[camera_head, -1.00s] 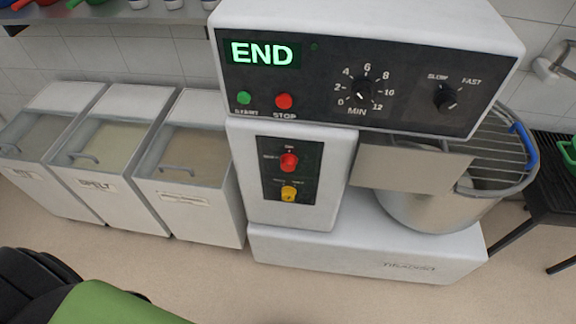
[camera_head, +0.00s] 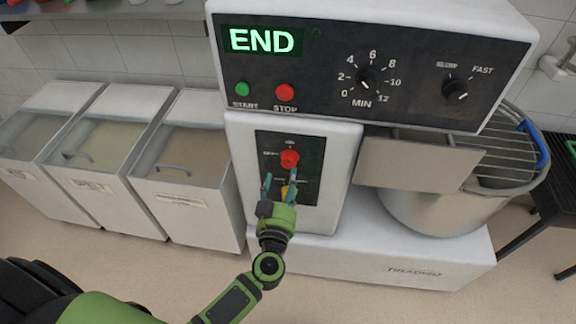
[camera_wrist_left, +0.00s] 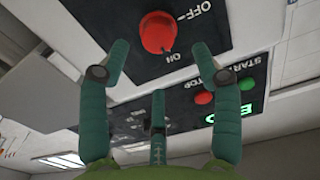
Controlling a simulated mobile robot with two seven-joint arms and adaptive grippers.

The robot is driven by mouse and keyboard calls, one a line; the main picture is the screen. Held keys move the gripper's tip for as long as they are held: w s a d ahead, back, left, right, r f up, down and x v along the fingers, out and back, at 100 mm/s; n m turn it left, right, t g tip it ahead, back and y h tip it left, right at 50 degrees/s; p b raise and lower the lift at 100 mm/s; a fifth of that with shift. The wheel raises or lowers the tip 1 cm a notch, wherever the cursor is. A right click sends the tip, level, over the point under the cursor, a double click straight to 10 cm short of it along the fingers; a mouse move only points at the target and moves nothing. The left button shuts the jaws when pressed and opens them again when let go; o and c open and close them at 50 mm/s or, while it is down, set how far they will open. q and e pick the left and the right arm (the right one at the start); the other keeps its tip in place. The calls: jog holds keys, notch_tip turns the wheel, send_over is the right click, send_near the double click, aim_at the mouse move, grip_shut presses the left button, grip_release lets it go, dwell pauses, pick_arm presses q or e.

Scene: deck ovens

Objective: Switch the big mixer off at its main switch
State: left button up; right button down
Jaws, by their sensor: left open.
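The big mixer (camera_head: 325,248) stands in front of me. My right gripper is out of view.
The mixer's upper panel (camera_head: 330,75) overhangs the switch panel; its display reads END. The steel bowl (camera_head: 440,208) with wire guard is at right. White lidded bins (camera_head: 195,210) stand at left. Open floor lies in front.

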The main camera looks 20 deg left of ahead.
aim_at(288, 164)
pick_arm(q)
jog(key=w, duration=0.4)
jog(key=w+a, duration=0.1)
jog(key=w, duration=0.1)
jog(key=shift+w, duration=0.1)
